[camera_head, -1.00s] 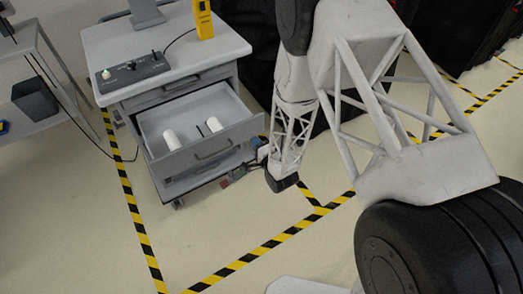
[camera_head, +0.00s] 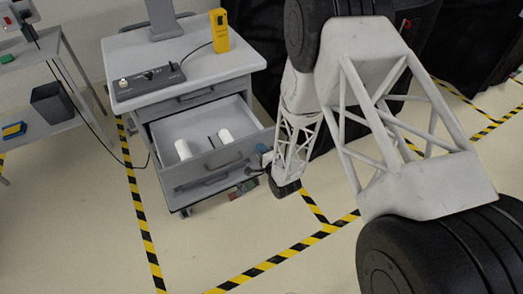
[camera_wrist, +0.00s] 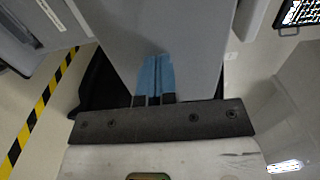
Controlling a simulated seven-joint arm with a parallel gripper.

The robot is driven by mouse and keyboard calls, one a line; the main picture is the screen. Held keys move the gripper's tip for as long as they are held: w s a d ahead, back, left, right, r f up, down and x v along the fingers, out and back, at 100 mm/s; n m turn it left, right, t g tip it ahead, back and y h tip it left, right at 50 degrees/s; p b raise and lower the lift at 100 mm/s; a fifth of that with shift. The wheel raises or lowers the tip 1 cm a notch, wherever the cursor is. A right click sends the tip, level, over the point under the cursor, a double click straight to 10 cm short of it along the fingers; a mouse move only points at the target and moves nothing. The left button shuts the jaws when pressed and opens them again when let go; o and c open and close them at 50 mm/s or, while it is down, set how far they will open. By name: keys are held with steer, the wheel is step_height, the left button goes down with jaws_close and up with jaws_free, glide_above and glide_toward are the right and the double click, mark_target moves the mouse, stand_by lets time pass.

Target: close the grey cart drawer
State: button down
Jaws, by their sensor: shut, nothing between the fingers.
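The grey cart (camera_head: 133,52) stands left of centre in the head view. Its middle drawer (camera_head: 204,166) is pulled out, and its inside shows. Two white cylinders (camera_head: 183,150) and a small dark item lie in the drawer. My gripper (camera_head: 263,150) is by the right end of the drawer front, low and partly hidden by my arm. In the wrist view its blue fingertips (camera_wrist: 154,78) are together and empty, in front of a plain grey panel (camera_wrist: 160,28). I cannot tell whether they touch it.
A control box (camera_head: 148,82) and a yellow handheld device (camera_head: 219,30) are on the cart top. A side table with a dark bin (camera_head: 52,103) stands at left. Black-covered carts (camera_head: 400,50) stand behind my arm. Striped tape (camera_head: 275,248) marks the clear floor in front.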

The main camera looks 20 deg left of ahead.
mark_target(235, 118)
steer(key=x, duration=2.5)
steer(key=shift+f, duration=0.1)
steer(key=shift+w+a, duration=0.25)
steer(key=shift+a, duration=0.1)
steer(key=shift+s, duration=0.1)
steer(key=shift+s+d, duration=0.35)
steer(key=shift+d, duration=0.1)
steer(key=v, duration=1.3)
steer(key=shift+s+d, duration=0.1)
steer(key=shift+d, duration=0.15)
